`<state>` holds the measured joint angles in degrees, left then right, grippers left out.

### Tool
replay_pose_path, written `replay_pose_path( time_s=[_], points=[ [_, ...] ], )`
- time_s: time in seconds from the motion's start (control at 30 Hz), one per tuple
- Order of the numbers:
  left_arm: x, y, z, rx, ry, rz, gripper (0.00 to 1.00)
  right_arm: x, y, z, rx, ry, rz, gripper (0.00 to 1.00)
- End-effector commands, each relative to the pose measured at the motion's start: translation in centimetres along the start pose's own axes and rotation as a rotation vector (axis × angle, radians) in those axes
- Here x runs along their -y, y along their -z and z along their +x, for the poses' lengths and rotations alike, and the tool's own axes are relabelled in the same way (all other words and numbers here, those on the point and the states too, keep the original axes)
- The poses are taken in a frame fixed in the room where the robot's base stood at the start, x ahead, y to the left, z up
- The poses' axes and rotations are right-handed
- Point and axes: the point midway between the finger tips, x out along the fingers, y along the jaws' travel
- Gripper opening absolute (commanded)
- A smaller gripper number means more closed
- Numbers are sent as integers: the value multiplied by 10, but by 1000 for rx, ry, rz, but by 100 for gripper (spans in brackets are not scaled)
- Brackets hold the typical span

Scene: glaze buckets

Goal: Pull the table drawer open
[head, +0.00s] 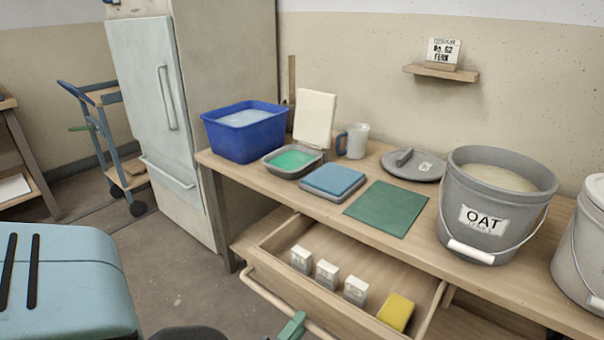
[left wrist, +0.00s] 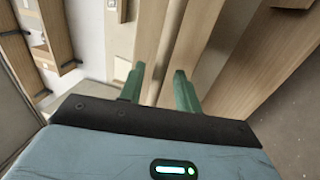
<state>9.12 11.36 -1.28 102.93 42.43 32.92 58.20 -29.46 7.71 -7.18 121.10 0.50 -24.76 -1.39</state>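The table drawer (head: 345,267) stands pulled out from under the wooden table (head: 330,205), with its inside showing. A pale bar handle (head: 262,290) runs along its front. My left gripper (head: 293,326) is at this handle near the bottom edge of the head view, where a green finger crosses the bar. In the left wrist view the two green fingers (left wrist: 158,88) stand a little apart, with a pale wooden bar (left wrist: 155,45) between them. They look closed on the handle, though the contact itself is hard to see. My right gripper is not in view.
The drawer holds several small white boxes (head: 327,273) and a yellow sponge (head: 396,311). On the table are a blue tub (head: 243,138), a green mat (head: 386,209), a grey lid (head: 420,170) and the OAT bucket (head: 485,232). The floor (head: 185,280) left of the drawer is clear.

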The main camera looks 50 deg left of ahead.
Motion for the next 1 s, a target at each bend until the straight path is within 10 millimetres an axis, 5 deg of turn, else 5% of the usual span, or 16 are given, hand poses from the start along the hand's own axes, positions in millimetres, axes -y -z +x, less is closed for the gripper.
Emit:
replay_pose_path(
  time_s=[0.4,1.0],
  points=[
    [-1,0,-54,1,0,1,33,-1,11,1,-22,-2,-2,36],
    [0,0,-56,1,-1,1,33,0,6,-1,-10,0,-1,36]
  ],
)
